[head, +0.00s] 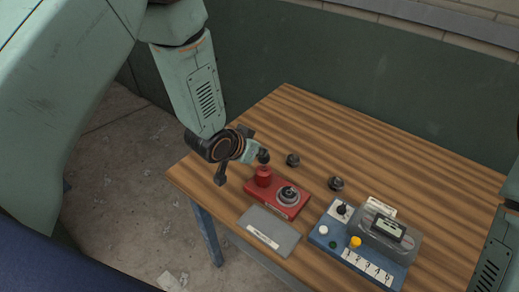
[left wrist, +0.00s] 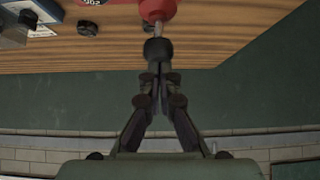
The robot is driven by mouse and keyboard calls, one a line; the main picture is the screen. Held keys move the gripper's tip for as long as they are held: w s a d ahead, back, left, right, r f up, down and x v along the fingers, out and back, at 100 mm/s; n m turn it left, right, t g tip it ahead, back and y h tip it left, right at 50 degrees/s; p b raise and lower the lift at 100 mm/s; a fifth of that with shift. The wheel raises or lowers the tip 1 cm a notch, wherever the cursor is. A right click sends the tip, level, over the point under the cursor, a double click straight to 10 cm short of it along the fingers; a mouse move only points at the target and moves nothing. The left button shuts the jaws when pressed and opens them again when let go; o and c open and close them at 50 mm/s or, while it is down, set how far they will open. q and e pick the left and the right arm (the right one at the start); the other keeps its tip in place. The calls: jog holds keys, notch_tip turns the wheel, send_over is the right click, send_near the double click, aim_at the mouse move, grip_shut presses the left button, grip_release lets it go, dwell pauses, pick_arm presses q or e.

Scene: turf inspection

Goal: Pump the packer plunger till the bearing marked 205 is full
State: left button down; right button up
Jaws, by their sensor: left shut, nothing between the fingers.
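The red packer (head: 280,202) stands on the wooden table with a red cylinder (head: 263,175) at its left end. A dark plunger knob (head: 263,157) tops the cylinder; its rod, knob (left wrist: 158,50) and the red body (left wrist: 157,10) show in the left wrist view. A grey ringed bearing (head: 288,194) sits on the packer's right part; its marking is unreadable. My left gripper (head: 252,152) is shut and empty, its tips (left wrist: 158,80) right at the knob; contact is unclear. My right gripper is out of view.
Two dark round pieces (head: 293,160) (head: 336,183) lie behind the packer. A blue unit (head: 345,262) with a grey display, knob and buttons stands to the right. A grey labelled plate (head: 269,232) lies in front. The table's far part is clear; a green wall (head: 330,75) stands behind.

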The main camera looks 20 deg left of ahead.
pick_arm(q)
jog(key=shift+s+r, duration=0.1)
jog(key=shift+s, duration=0.05)
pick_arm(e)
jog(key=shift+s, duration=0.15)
pick_arm(q)
jog(key=shift+f, duration=0.2)
notch_tip(320, 180, down, 2)
jog(key=shift+f+b, duration=0.1)
jog(key=shift+b, duration=0.65)
jog(key=shift+s, duration=0.1)
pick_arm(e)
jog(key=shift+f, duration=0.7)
pick_arm(q)
jog(key=shift+r+p, duration=0.6)
jog(key=w+r+p+v, duration=0.1)
jog(key=v, duration=1.1)
jog(key=shift+w+d+r, duration=0.2)
jog(key=shift+r, duration=0.3)
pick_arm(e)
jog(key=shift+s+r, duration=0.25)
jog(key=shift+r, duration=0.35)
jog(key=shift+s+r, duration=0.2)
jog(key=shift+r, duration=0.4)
